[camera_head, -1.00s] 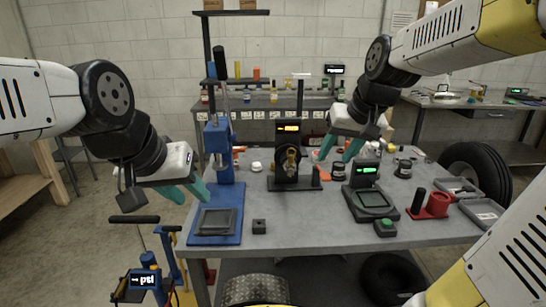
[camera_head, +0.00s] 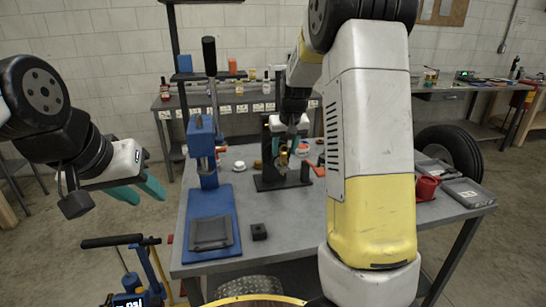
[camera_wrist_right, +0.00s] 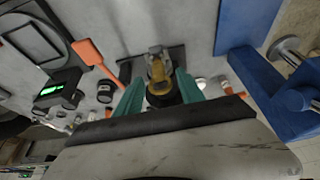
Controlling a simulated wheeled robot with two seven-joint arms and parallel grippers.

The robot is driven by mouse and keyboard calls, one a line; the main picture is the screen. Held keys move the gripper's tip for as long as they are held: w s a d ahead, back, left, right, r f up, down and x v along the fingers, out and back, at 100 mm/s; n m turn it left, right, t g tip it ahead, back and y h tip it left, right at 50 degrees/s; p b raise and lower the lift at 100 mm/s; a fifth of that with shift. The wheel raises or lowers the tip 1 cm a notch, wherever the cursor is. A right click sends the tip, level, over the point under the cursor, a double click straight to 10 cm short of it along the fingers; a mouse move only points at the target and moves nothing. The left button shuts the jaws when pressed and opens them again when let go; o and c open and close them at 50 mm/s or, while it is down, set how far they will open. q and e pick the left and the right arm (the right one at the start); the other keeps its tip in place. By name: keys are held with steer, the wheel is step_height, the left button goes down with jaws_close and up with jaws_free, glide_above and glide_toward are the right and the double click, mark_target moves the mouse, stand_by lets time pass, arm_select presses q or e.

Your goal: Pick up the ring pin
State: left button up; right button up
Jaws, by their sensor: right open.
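A brass-coloured part (camera_head: 283,158) sits on a black stand (camera_head: 282,182) in the middle of the grey table. It also shows in the right wrist view (camera_wrist_right: 158,72); I cannot tell whether the ring pin is this part or something on it. My right gripper (camera_head: 286,145) is at the stand, its jaws partly hidden by its own arm and the stand. In the right wrist view its teal fingers (camera_wrist_right: 157,88) are open, one on each side of the brass part; contact is unclear. My left gripper (camera_head: 139,191) is open and empty, left of the table.
A blue press (camera_head: 202,150) with a blue base (camera_head: 222,194) stands left of the stand. A small black block (camera_head: 259,232) lies at the table's front. An orange-handled tool (camera_wrist_right: 95,58) lies near the stand. A red holder (camera_head: 427,188) is at the right.

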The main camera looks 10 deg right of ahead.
mark_target(284, 164)
steer(key=shift+x, duration=1.25)
jaws_close()
steer(key=shift+r, duration=0.1)
